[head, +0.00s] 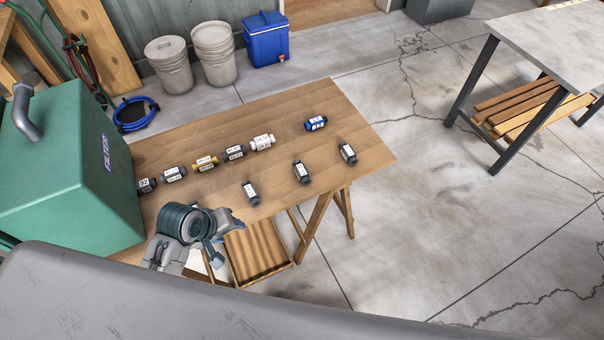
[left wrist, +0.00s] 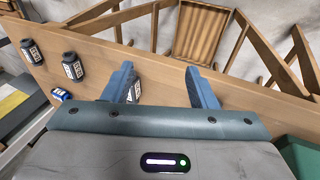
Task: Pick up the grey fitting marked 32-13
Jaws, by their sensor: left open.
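Several dark grey fittings with white labels lie on the wooden table; the labels are too small to read, so I cannot tell which is 32-13. In the head view one dark fitting (head: 251,192) lies nearest my left gripper (head: 222,232), others (head: 301,172) (head: 347,153) lie to its right, and two more (head: 175,173) (head: 235,153) stand in the back row. In the left wrist view my left gripper (left wrist: 162,82) is open and empty, with one fitting (left wrist: 134,93) partly hidden behind its left finger. My right gripper is not in view.
Yellow (head: 206,163), white (head: 263,142) and blue (head: 316,123) fittings also lie on the table (head: 350,115). A green filter box (head: 75,180) stands at its left end. A wooden tray (head: 255,262) is below the front edge. The table's right end is clear.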

